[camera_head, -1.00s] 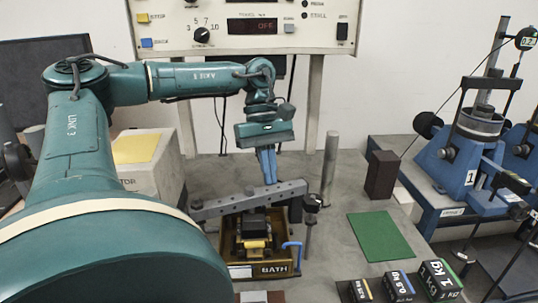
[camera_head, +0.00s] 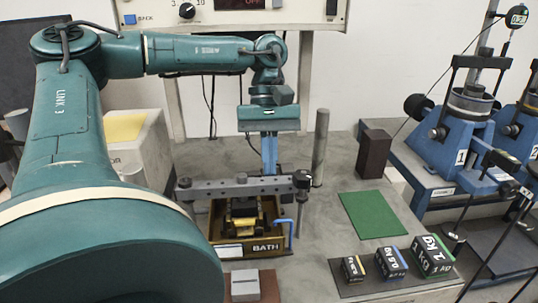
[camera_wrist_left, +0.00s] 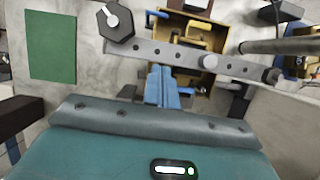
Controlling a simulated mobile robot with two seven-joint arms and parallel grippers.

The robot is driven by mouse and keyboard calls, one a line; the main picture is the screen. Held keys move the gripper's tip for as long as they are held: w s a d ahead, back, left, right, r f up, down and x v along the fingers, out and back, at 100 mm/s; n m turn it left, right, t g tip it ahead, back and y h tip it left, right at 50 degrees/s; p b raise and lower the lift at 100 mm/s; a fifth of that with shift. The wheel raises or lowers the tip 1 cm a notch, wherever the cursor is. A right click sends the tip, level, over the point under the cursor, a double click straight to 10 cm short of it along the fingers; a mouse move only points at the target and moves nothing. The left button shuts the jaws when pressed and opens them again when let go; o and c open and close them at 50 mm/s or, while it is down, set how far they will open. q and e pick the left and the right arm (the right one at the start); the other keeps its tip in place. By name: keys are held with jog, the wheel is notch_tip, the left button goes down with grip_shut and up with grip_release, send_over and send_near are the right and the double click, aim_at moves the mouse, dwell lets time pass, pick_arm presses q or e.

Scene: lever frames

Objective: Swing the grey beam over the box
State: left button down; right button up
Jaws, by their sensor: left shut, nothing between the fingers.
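The grey beam (camera_head: 215,189), a flat bar with a row of holes, lies across the far part of the box (camera_head: 264,247) marked BATH. In the left wrist view the beam (camera_wrist_left: 180,56) also crosses the box (camera_wrist_left: 217,44). Its right end in the head view is close beside the dark-topped post (camera_head: 302,180). My left gripper (camera_head: 269,168) points down at the beam's far side, near its right end. Its blue fingers (camera_wrist_left: 162,88) are shut and empty; they look close to the beam's edge, but contact is unclear. My right gripper is not in view.
A black and yellow object (camera_head: 243,215) sits in the box. A bare metal post (camera_head: 320,150) stands behind on the right. A green mat (camera_head: 374,215) lies to the right, with several labelled weights (camera_head: 391,262) in front of it.

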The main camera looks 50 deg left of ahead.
pick_arm(q)
jog(key=v, duration=1.3)
jog(key=shift+d, duration=0.1)
